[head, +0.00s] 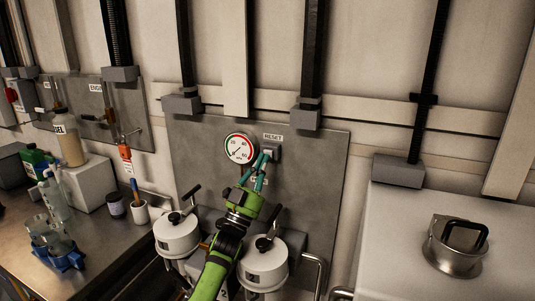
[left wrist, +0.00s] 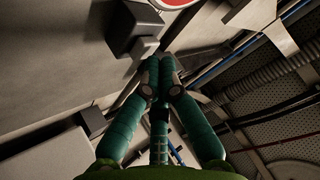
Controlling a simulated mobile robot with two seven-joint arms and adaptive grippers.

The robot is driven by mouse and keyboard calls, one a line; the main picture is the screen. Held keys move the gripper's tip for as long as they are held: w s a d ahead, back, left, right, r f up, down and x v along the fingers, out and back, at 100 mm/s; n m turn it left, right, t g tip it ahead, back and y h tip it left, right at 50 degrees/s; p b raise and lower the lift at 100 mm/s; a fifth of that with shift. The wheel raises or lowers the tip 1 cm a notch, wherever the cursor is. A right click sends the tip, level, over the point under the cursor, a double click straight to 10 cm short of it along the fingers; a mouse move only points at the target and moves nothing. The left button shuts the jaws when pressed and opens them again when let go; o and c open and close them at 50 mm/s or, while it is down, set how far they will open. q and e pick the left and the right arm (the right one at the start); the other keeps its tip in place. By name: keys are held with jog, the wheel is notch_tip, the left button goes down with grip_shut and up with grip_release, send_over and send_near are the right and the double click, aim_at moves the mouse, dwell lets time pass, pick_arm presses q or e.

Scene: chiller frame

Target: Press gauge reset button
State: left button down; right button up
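The round gauge (head: 240,148), with a white face and red markings, is on the grey wall panel (head: 318,160). The RESET label (head: 273,136) is at its upper right, with a small light button block (head: 273,152) below it, partly covered by my fingertips. My left gripper (head: 264,158) reaches up to this block, its teal fingers drawn together with nothing seen between them. In the left wrist view its fingertips (left wrist: 160,77) are just below a small grey block (left wrist: 145,47), and the gauge's red edge (left wrist: 165,3) shows at the top. I cannot tell whether they touch. My right gripper is not in view.
Two white canisters with black handles (head: 177,233) (head: 264,262) stand below the panel, beside my left arm. A bench (head: 95,255) with bottles and a blue rack is at left. A white chest (head: 400,225) with a metal lidded pot (head: 456,246) is at right.

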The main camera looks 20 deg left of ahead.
pick_arm(q)
jog(key=shift+s, duration=0.4)
jog(key=s+p, duration=0.3)
jog(key=s, duration=0.2)
jog(key=shift+d, duration=0.15)
dwell(0.5)
